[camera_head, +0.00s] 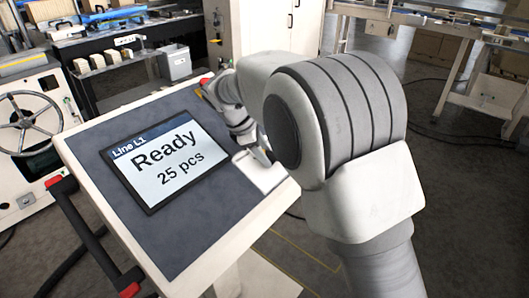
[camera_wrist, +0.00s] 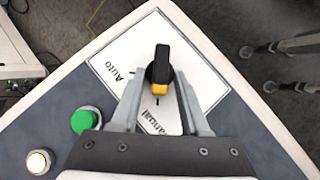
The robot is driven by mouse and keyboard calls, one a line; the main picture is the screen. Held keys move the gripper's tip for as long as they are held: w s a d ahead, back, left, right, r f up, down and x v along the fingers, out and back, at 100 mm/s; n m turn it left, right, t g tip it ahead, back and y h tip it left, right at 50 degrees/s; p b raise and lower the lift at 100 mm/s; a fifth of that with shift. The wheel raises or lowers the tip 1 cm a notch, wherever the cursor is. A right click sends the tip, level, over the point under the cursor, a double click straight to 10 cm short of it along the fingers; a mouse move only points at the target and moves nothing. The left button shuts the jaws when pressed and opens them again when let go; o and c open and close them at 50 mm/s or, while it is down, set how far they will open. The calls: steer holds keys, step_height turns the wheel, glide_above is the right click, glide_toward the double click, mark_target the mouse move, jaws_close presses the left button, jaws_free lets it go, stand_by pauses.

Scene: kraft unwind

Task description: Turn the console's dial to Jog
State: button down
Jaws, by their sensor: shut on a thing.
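The console (camera_head: 205,235) has a sloped grey top, and its screen (camera_head: 165,155) reads "Line L1", "Ready", "25 pcs". The dial (camera_wrist: 160,66) is a black knob with a yellow end, on a white label plate (camera_wrist: 120,58). "Auto" is legible left of the dial and part of "Manual" below it; no Jog label is legible. The yellow end faces my wrist, toward the "Manual" side. My gripper (camera_wrist: 159,78) is shut on the dial, one finger on each side. In the head view, my arm hides the dial, and part of the plate (camera_head: 268,180) shows.
A green button (camera_wrist: 84,120) and a lit white button (camera_wrist: 39,162) lie left of my gripper on the console. A red-and-black handle rail (camera_head: 95,235) runs along the console's left edge. Benches and a handwheel machine (camera_head: 30,125) stand behind.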

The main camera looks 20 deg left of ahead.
steer(key=shift+r+p, duration=0.2)
steer(key=shift+p, duration=0.45)
steer(key=shift+w+r+m+g+p, duration=0.15)
steer(key=shift+m+g+p, duration=0.4)
steer(key=shift+p, duration=0.65)
steer(key=m+g+p, duration=0.1)
steer(key=m+p, duration=0.1)
steer(key=p, duration=0.2)
steer(key=shift+w+r, duration=0.1)
steer(key=shift+w, duration=0.05)
steer(key=m+g+p, duration=0.2)
steer(key=p, duration=0.1)
steer(key=shift+w+p, duration=0.2)
steer(key=shift+p, duration=0.1)
steer(key=shift+w+f+m+g+p, duration=0.15)
steer(key=shift+m+g+p, duration=0.25)
steer(key=shift+m+p, duration=0.25)
steer(key=shift+w+f+m+g+p, duration=0.1)
steer(key=shift+m+g+p, duration=0.25)
steer(key=shift+m+p, duration=0.25)
steer(key=c, duration=0.8)
jaws_free()
steer(key=shift+f, duration=0.1)
steer(key=shift+o, duration=0.2)
